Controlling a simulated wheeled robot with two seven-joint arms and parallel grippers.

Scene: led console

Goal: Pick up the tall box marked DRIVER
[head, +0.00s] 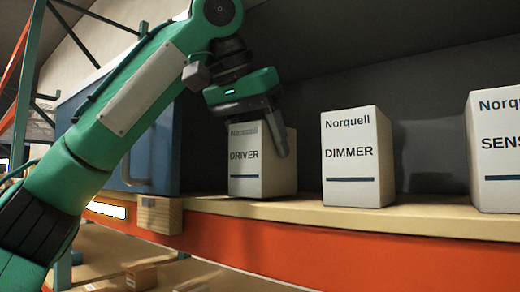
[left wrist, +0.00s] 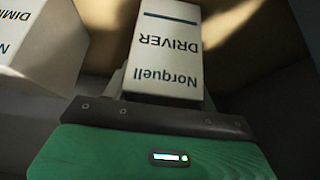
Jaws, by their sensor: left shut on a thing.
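The tall white box marked DRIVER (head: 258,178) stands on the wooden shelf at the left of a row of boxes. My left gripper (head: 262,135) comes down over its top from above and is shut on it. In the left wrist view the DRIVER box (left wrist: 168,45) appears upside down between the fingers, just past the green gripper body. The box looks upright and close to the shelf; I cannot tell if its base touches. My right gripper is not in view.
The white DIMMER box (head: 355,165) stands close to the right, and the SENS-marked box (head: 498,155) is at the far right. A blue panel (head: 150,150) is at the left. The shelf (head: 300,209) has an orange front beam (head: 330,255).

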